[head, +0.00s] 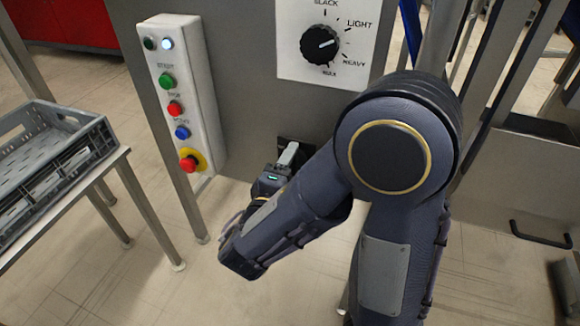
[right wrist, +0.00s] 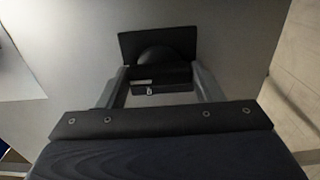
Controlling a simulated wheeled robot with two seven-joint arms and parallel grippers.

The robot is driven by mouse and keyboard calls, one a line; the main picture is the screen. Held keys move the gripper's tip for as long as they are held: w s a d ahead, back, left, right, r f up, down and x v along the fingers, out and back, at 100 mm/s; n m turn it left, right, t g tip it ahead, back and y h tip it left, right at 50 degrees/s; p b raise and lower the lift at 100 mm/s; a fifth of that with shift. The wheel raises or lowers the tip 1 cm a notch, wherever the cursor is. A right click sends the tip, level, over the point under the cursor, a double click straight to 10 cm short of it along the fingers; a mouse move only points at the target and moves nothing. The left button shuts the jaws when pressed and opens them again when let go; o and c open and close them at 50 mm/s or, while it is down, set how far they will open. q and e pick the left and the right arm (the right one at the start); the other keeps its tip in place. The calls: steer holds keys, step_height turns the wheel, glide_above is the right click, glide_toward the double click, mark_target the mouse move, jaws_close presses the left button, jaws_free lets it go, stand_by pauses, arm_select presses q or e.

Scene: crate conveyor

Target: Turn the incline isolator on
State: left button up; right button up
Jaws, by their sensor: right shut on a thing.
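The incline isolator (right wrist: 130,45) is a black square plate with a dark rounded knob on the grey panel, in the right wrist view. Its dark handle bar (right wrist: 162,88) lies between the two grey fingers of my right gripper (right wrist: 162,84). The gripper is shut on this handle. In the head view my right gripper (head: 286,158) reaches the panel low down, and it and my arm hide most of the isolator. Which way the handle points cannot be read clearly. My left gripper is not in view.
A white button box (head: 197,95) with green, red and blue buttons and a red emergency stop (head: 188,163) stands left of my right gripper. A rotary dial (head: 320,45) is above it. A grey crate (head: 95,135) sits on a metal stand at left.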

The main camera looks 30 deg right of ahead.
steer(key=o, duration=1)
steer(key=p+v, duration=0.1)
steer(key=v, duration=0.7)
